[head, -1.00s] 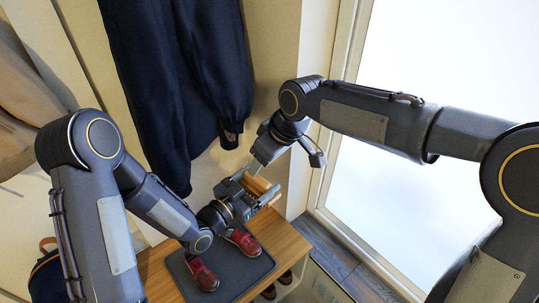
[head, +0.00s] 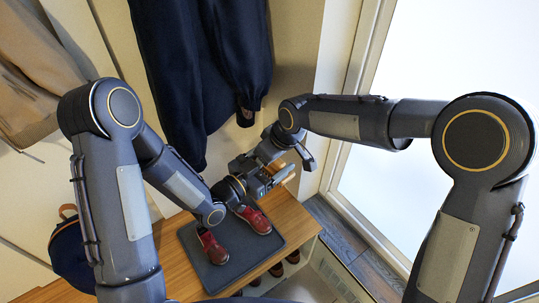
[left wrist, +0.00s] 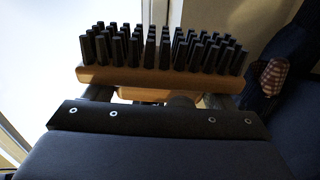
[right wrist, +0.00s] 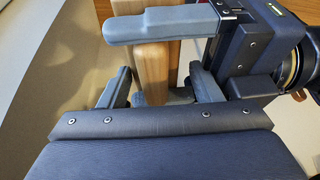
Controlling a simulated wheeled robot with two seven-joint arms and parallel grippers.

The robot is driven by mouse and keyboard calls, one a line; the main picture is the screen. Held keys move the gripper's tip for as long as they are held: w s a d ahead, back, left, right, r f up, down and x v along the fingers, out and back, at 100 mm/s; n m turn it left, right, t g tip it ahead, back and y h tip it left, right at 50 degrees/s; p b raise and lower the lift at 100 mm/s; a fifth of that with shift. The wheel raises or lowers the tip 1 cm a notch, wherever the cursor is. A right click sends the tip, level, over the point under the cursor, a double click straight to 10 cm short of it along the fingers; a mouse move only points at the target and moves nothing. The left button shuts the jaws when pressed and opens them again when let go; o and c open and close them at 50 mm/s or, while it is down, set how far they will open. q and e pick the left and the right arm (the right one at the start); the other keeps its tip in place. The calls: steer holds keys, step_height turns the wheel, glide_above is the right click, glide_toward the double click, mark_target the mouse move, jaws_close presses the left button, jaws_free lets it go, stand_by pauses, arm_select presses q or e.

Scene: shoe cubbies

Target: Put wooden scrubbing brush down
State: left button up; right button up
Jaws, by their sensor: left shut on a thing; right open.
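The wooden scrubbing brush (left wrist: 160,80) fills the upper left wrist view, a tan wooden block with rows of dark bristles. My left gripper (head: 264,184) is shut on it and holds it above the bench. In the head view only a little of the brush (head: 284,174) shows. My right gripper (head: 268,152) is close beside the left one. In the right wrist view the open right fingers (right wrist: 162,84) stand on both sides of the brush's wood (right wrist: 152,72); I cannot tell whether they touch it. A left gripper finger (right wrist: 160,24) crosses the wood there.
Red shoes (head: 255,219) stand on a dark mat (head: 233,259) on the wooden bench (head: 293,221). More shoes (head: 276,269) sit below the bench. A dark coat (head: 190,60) hangs behind my grippers. A dark blue bag (head: 72,250) is at left. The bench right of the mat is bare.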

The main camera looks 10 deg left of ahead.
steer(key=shift+s, duration=0.1)
steer(key=c, duration=0.7)
arm_select(q)
steer(key=o, duration=0.9)
steer(key=shift+c, duration=0.2)
arm_select(e)
steer(key=shift+a, duration=0.1)
steer(key=shift+c, duration=0.9)
arm_select(q)
steer(key=shift+o, duration=1)
